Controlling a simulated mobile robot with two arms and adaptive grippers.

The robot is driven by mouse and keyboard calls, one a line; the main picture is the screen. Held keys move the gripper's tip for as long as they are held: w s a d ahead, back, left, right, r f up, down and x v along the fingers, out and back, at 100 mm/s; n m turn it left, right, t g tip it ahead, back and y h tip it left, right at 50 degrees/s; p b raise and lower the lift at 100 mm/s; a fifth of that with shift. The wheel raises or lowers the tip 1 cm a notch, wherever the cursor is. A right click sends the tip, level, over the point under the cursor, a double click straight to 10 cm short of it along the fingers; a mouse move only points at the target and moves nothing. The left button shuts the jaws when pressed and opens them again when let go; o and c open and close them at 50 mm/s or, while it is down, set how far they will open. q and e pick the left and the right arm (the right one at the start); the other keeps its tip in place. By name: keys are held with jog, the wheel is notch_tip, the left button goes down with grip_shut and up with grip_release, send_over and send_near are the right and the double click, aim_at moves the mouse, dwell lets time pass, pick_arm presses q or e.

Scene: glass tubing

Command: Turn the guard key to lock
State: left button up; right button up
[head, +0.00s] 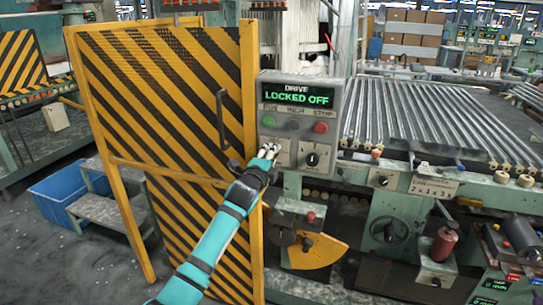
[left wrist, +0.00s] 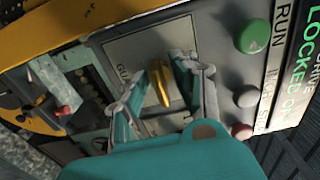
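The guard key is a yellow key (left wrist: 160,84) on a grey plate labelled "GU…" in the left wrist view. My left gripper (left wrist: 160,80) has its fingers spread on either side of the key; I cannot tell whether either finger touches it. In the head view my left gripper (head: 269,153) is at the lower left of the control box (head: 345,95) and hides the key. The box's display (head: 298,95) reads "DRIVE LOCKED OFF" in green. My right gripper is not in view.
Green, grey and red buttons (head: 320,127) sit above the key plate, with a black knob (head: 312,159) to its right. A yellow-black striped guard door (head: 165,85) with a dark handle stands left of the box. A roller conveyor (head: 430,120) extends right.

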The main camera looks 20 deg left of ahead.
pick_arm(q)
grip_shut()
jog(key=shift+n, duration=0.3)
jog(key=n+p, duration=0.1)
jog(key=n, duration=0.1)
jog(key=shift+n, duration=0.4)
jog(key=n+p, duration=0.1)
jog(key=n, duration=0.3)
jog(key=shift+n+p, duration=0.3)
jog(key=n+p, duration=0.1)
jog(key=n, duration=0.4)
jog(key=shift+f+n+p, duration=0.1)
jog(key=shift+n+p, duration=0.6)
jog(key=shift+n, duration=1.7)
